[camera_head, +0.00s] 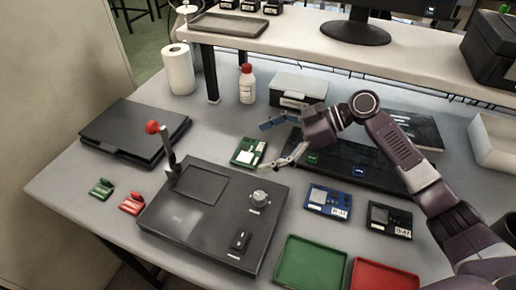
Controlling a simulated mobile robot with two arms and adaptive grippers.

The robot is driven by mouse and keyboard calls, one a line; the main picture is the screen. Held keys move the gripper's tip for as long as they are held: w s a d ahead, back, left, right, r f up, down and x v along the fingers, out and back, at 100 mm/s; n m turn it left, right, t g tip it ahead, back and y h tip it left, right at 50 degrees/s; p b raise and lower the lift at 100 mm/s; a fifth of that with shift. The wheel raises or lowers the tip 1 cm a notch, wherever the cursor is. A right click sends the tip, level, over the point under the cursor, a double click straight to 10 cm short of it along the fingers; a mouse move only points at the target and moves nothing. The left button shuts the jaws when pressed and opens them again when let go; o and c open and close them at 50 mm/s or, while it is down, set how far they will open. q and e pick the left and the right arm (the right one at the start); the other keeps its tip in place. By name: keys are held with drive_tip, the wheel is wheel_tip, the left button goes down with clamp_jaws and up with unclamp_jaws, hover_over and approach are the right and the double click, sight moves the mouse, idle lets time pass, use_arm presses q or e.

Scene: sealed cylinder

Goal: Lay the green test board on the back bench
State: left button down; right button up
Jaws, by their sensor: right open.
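A green test board (246,153) with pale parts on it lies flat on the grey bench (223,117), behind the black test fixture (180,215). My right gripper (266,146) reaches in from the right with its jaws open. Its fingers point left, one tip behind the board and one near its right front side in the picture. Nothing is between the fingers that I can make out as held, and I cannot tell their height above the board. My left gripper is not in view.
A red-knobbed lever (153,128) stands up from the fixture. A blue board (327,202), a black board (389,219), a green tray (311,264) and a red tray (384,277) lie at front right. A white bottle (247,88) and a raised shelf (290,34) are behind.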

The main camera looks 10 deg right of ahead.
drive_tip(key=b+v, duration=0.1)
drive_tip(key=v, duration=0.3)
drive_tip(key=shift+d, duration=0.25)
drive_tip(key=shift+s+d+r, duration=0.2)
drive_tip(key=shift+d+r, duration=0.15)
drive_tip(key=shift+d, duration=0.1)
